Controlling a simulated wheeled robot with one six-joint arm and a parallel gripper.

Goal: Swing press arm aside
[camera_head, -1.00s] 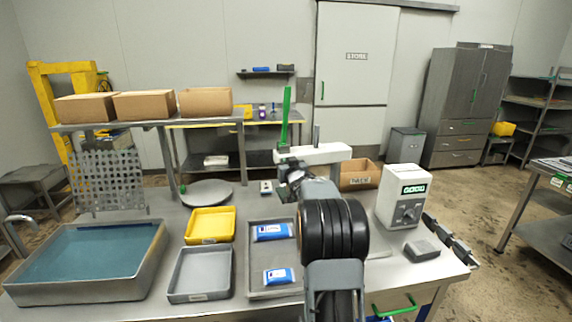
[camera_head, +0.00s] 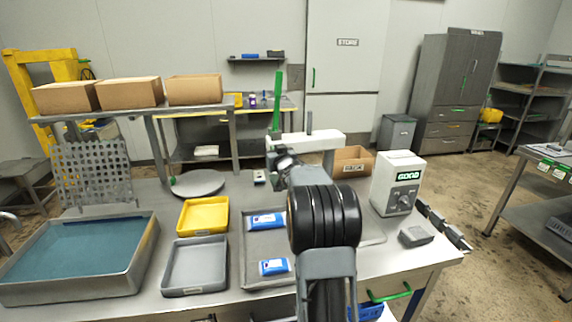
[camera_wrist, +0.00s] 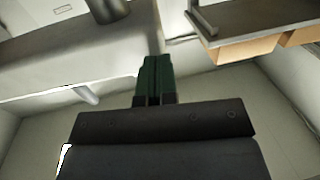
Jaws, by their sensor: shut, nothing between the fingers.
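The press arm (camera_head: 318,140) is a white horizontal beam on a post at the back of the steel table, with a tall upright green bar (camera_head: 277,100) at its left end. In the wrist view the beam (camera_wrist: 70,58) fills the upper left, with a dark cylinder at the top edge. My gripper (camera_head: 272,150) is at the beam's left end, partly hidden by my own wrist. In the wrist view my gripper (camera_wrist: 155,72) is shut and empty, near the beam's end. I cannot tell whether it touches the beam or the green bar.
On the table are a water basin (camera_head: 145,245), a yellow tray (camera_head: 182,218), a grey tray (camera_head: 168,270), a larger tray (camera_head: 249,280) with blue packs, and a white display unit (camera_head: 398,182) at right. Boxes (camera_head: 130,93) stand on a shelf.

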